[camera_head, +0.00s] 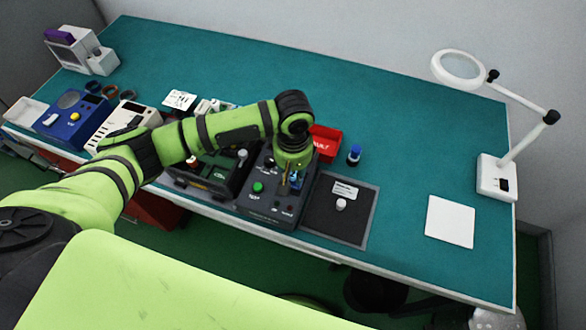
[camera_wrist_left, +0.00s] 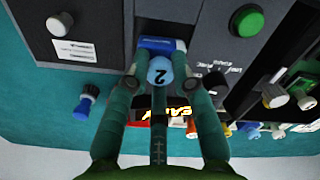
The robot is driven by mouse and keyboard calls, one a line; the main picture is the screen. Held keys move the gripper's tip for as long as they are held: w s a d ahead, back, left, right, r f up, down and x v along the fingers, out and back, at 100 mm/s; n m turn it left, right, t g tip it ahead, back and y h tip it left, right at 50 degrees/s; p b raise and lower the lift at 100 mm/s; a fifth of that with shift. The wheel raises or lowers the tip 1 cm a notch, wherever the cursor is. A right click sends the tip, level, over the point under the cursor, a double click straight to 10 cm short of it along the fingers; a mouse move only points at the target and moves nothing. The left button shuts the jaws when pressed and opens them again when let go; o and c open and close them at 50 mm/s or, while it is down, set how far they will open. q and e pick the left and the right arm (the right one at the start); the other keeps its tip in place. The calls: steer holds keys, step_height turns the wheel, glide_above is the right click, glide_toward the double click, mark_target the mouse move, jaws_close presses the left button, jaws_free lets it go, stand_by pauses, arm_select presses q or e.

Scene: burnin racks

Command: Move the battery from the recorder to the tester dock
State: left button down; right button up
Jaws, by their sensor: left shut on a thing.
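My left gripper (camera_head: 291,184) points down over a dark grey box (camera_head: 265,210) with a green button, probably the tester dock. In the left wrist view, the gripper (camera_wrist_left: 160,62) is shut on a pale blue round-ended piece marked "2" (camera_wrist_left: 161,70), which looks like the battery. A blue block (camera_wrist_left: 162,45) shows at the fingertips against the dark box; I cannot tell whether it is part of the held piece or how deep it sits. The recorder cannot be told for sure; a dark green-black unit (camera_head: 218,178) stands just left of the box, partly under my arm.
A dark mat (camera_head: 352,222) with a white knob lies right of the box. Behind are a red bin (camera_head: 326,143) and a blue-capped bottle (camera_head: 354,154). A blue unit (camera_head: 72,116) stands left, a magnifier lamp (camera_head: 497,176) right. The back of the teal bench is clear.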

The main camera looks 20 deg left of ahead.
arm_select(q)
steer(key=c, duration=1)
jaws_free()
steer(key=shift+r+p, duration=1.25)
steer(key=shift+r, duration=1.3)
steer(key=shift+r, duration=2)
